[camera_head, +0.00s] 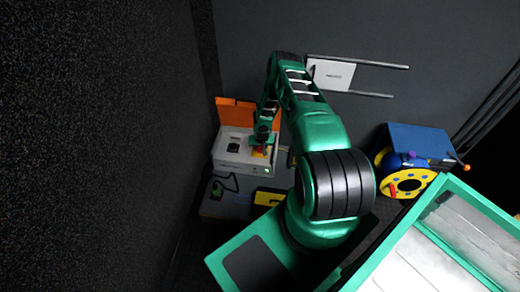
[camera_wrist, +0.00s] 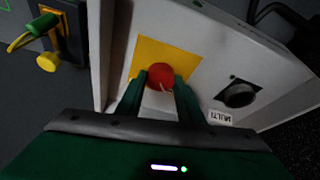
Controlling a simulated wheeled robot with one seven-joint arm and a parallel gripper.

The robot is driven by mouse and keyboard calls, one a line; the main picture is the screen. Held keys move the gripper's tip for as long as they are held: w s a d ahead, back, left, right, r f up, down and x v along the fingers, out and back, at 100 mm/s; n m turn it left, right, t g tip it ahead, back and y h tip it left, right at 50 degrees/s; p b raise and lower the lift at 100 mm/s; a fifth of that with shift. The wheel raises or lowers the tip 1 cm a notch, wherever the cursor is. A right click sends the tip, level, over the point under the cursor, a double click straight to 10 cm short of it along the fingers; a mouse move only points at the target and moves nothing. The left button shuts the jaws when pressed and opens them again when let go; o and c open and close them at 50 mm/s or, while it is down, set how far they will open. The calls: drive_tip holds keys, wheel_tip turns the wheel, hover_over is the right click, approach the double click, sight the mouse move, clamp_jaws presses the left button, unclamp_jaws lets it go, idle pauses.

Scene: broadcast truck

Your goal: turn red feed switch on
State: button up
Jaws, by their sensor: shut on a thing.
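The red feed switch is a round red knob (camera_wrist: 161,74) on a yellow square plate (camera_wrist: 170,57) on a white panel (camera_wrist: 205,45). A short pale mark shows on its face. My gripper (camera_wrist: 160,84) has one finger on each side of the red knob and is shut on it. In the head view, my gripper (camera_head: 263,137) reaches down onto the white box (camera_head: 230,157) with a raised orange lid (camera_head: 235,113). Only a little red and yellow shows beside the fingers there. I cannot tell whether the switch is on or off.
A black knob (camera_wrist: 239,94) sits right of the red one, near a "MULTI" label (camera_wrist: 219,117). A green-and-yellow plug-like part (camera_wrist: 43,25) is at upper left. In the head view, a blue box (camera_head: 417,138) with a yellow reel (camera_head: 405,184) stands at right.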

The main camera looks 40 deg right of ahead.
drive_tip(key=shift+w+a, duration=0.1)
drive_tip(key=m+h, duration=0.1)
drive_tip(key=m, duration=0.2)
drive_tip(key=shift+w+a+g, duration=0.1)
drive_tip(key=shift+g, duration=0.3)
drive_tip(key=m, duration=0.2)
drive_tip(key=m+g, duration=0.1)
drive_tip(key=m, duration=0.1)
drive_tip(key=shift+w+m+g+h, duration=0.15)
drive_tip(key=shift+m+g+h, duration=0.15)
drive_tip(key=shift+m+h, duration=0.1)
drive_tip(key=m, duration=0.2)
drive_tip(key=m+g, duration=0.1)
drive_tip(key=m, duration=0.1)
drive_tip(key=shift+w+g, duration=0.15)
drive_tip(key=shift+g, duration=0.15)
drive_tip(key=shift+w+m+g, duration=0.2)
drive_tip(key=shift+m+g, duration=0.4)
drive_tip(key=shift+m, duration=1.2)
drive_tip(key=shift+w+r, duration=0.1)
drive_tip(key=o, duration=0.9)
drive_tip(key=shift+o, duration=0.8)
drive_tip(key=shift+m, duration=0.3)
